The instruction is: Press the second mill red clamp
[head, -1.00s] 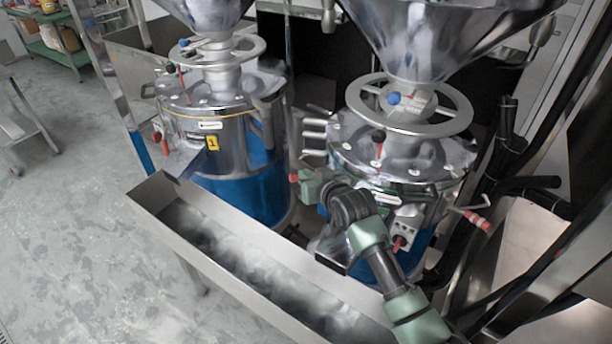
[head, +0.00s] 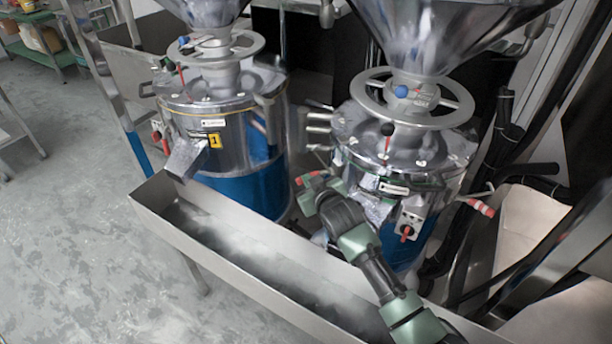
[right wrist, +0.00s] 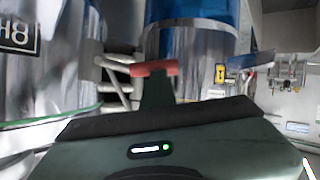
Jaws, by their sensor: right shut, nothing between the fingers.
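The second mill (head: 395,150) is the metal and blue machine on the right in the head view. Its red clamp handle (head: 309,177) sticks out at its left side, by my right gripper. In the right wrist view the red clamp handle (right wrist: 154,68) lies across the tip of my right gripper (right wrist: 157,85). The gripper is shut with nothing between its fingers. It is at or very close to the handle; I cannot tell if they touch. In the head view my right gripper (head: 314,190) is in front of the mill's left side. My left gripper is not in view.
Another red-handled lever (head: 481,207) is on the second mill's right side. The first mill (head: 222,130), with a yellow label, stands to the left. A long metal trough (head: 200,232) runs below both. Dark pipes (head: 505,190) crowd the right. Floor at left is open.

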